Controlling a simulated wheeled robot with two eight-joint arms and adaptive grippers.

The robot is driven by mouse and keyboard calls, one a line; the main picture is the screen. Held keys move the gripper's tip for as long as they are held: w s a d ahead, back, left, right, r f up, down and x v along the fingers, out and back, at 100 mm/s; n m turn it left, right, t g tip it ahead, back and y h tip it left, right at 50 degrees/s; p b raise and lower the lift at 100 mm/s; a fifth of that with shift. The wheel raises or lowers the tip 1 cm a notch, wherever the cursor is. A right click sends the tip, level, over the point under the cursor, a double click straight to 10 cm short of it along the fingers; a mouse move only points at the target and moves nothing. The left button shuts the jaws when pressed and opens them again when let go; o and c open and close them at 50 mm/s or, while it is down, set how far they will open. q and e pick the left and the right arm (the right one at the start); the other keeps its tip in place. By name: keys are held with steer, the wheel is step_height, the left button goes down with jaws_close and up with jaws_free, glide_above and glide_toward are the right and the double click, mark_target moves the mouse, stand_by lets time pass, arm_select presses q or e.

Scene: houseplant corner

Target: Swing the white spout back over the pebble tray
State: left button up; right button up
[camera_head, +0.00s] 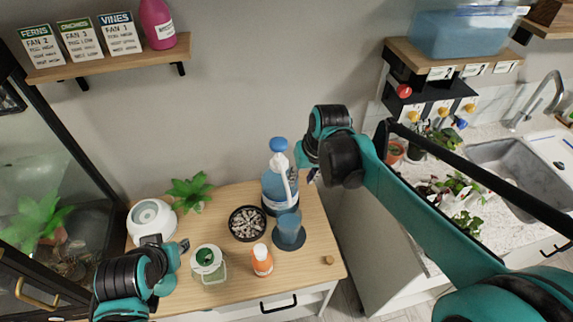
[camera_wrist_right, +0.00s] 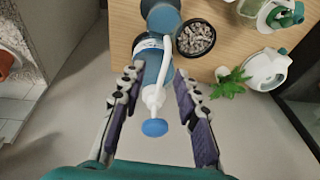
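A blue pump bottle (camera_head: 280,188) with a blue cap (camera_head: 278,145) stands at the back right of the wooden table. Its white spout (camera_head: 287,180) points toward the front, over or close to a blue cup (camera_head: 289,226). The round dark pebble tray (camera_head: 247,223) is left of the cup, with no spout over it. My right gripper (camera_head: 312,176) is just right of the bottle top. In the right wrist view its fingers are open, one on each side of the white pump head (camera_wrist_right: 154,97), with gaps. My left gripper (camera_head: 167,243) looks open and empty at the table's left.
The cup stands on a dark coaster (camera_head: 288,242). An orange bottle (camera_head: 262,262), a green-lidded jar (camera_head: 207,262), a white round device (camera_head: 150,220) and a green plant (camera_head: 190,191) share the table. A cork (camera_head: 329,260) lies at the right. A sink counter is further right.

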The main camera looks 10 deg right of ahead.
mark_target(285, 179)
steer(key=w+g+p, duration=0.3)
steer(key=w+p, duration=0.1)
steer(key=w, duration=0.4)
steer(key=shift+y, duration=0.4)
steer(key=f, duration=0.3)
steer(key=a+f, duration=0.1)
steer(key=f, duration=0.1)
steer(key=a+f+b, duration=0.1)
steer(key=f, duration=0.2)
steer(key=shift+w+a+f, duration=0.2)
steer(key=shift+w+f, duration=0.1)
steer(key=shift+f, duration=0.05)
jaws_close()
